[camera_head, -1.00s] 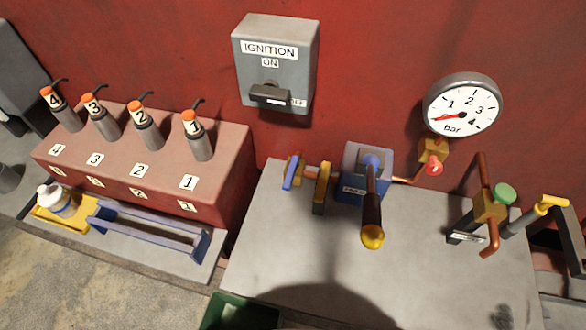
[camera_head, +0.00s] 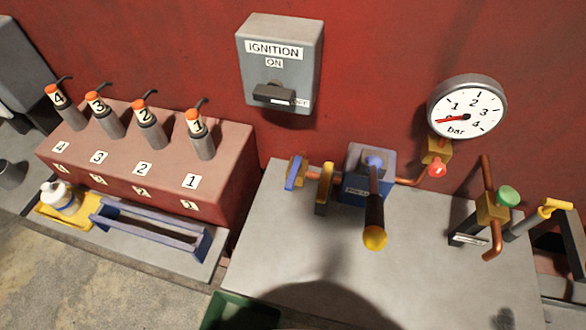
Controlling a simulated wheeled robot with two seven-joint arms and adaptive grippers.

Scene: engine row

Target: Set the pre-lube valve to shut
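Neither of my grippers is in view. I cannot read any label that names the pre-lube valve. A blue pump body (camera_head: 367,190) with a small unreadable label stands on the grey bench top, its dark lever (camera_head: 373,205) ending in a yellow knob toward me. Left of it on the pipe are a yellow-edged dark part (camera_head: 325,188) and a blue handle (camera_head: 293,172), both seen nearly edge-on. A red knob (camera_head: 437,170) is on a brass block below the gauge. A green knob (camera_head: 507,196) sits on another brass block at the right.
The pressure gauge (camera_head: 467,107) has its red needle near the low end. The grey ignition box (camera_head: 279,62) has its dark handle near OFF. A row of injectors stands on the red block (camera_head: 148,165). The bench top (camera_head: 300,262) is clear in front. A green bin (camera_head: 238,312) is below.

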